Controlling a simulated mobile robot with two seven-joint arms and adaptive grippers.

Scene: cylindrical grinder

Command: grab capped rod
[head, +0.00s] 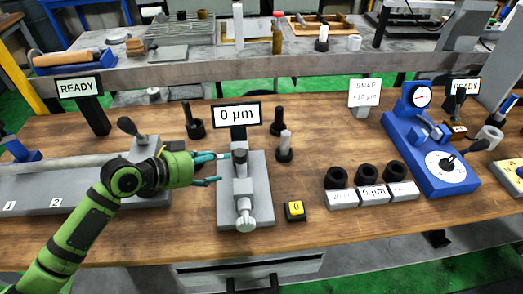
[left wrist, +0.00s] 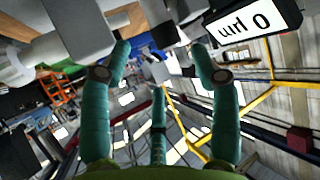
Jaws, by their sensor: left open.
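My left gripper (head: 217,168) reaches in from the left, its teal fingers spread and empty. Its fingertips are just left of the grey gauge stand (head: 240,200), near a dark-topped upright part (head: 240,157) in that stand. I cannot tell whether this part is the capped rod. A light grey rod (head: 285,142) stands upright in a black base to the right of the stand. In the left wrist view the open fingers (left wrist: 160,52) point toward the stand and the display (left wrist: 255,22); no rod is clear between them. My right gripper is out of view.
The display reading 0 µm (head: 237,115) stands behind the gauge stand. Dark posts (head: 193,120) stand near it. A yellow button box (head: 295,209) and labelled blocks with black rings (head: 371,194) are to the right, before a blue dial device (head: 430,150).

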